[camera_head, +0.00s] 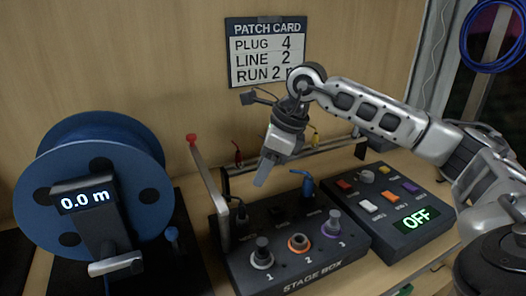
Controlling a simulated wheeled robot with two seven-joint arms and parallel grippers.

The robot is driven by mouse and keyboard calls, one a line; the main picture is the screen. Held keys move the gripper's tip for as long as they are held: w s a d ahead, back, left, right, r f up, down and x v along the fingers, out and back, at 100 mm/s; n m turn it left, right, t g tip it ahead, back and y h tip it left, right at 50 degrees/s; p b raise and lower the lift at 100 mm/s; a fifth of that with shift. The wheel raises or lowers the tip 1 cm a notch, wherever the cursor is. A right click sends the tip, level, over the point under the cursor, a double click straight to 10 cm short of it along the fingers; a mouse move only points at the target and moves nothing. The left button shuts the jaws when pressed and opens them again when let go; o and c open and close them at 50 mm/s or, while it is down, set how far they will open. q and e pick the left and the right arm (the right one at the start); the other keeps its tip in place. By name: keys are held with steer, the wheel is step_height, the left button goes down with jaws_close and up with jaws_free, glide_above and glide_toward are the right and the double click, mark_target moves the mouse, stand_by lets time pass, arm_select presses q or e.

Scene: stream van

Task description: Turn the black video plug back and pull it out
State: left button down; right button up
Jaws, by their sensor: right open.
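A small black plug (241,214) stands at the back left of the black stage box (318,276), next to a grey upright with a red tip. I take it for the black video plug; its turn angle is too small to read. My right gripper (264,176) hangs above the back of the stage box, to the right of and higher than the plug, pointing down. It is open, holds nothing visible and is apart from the plug. My left gripper is not in view.
The grey upright (208,178) rises left of the plug. A blue plug (307,185) stands behind the stage box's right part. A blue cable reel (60,190) reads 0.0 m at left. A button panel (385,205) reading OFF stands at right. Red (238,156) and yellow (314,134) plugs hang behind.

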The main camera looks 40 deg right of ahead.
mark_target(244, 205)
steer(key=p+x, duration=0.1)
steer(key=x, duration=1.1)
steer(key=shift+w+a+f, duration=0.2)
steer(key=shift+f, duration=0.15)
jaws_close()
steer(key=shift+m+t+h, duration=0.4)
steer(key=shift+m+h, duration=0.1)
steer(key=shift+m, duration=1.1)
